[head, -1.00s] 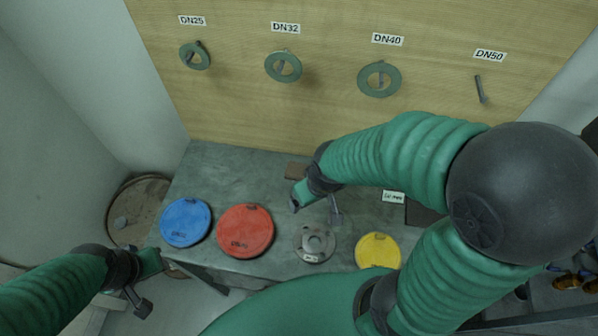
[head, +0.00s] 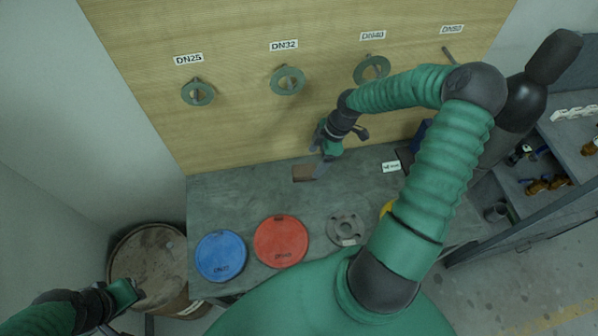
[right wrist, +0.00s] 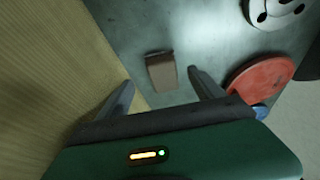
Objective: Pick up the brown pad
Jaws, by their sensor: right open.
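The brown pad (head: 303,173) lies flat on the grey bench top near its back edge, close to the wooden board. In the right wrist view the pad (right wrist: 161,72) shows ahead of and between my two spread fingers. My right gripper (head: 319,163) is open and empty, pointing down just above and to the right of the pad, and partly overlaps it in the head view. I see no contact with the pad. My left gripper (head: 128,294) is at the lower left, away from the bench, and its jaws are not clear.
A blue disc (head: 221,256), a red disc (head: 281,241) and a grey flange (head: 346,229) lie along the bench's front. A yellow disc (head: 386,208) is mostly hidden by my right arm. The wooden board (head: 240,125) with hanging rings rises behind the pad.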

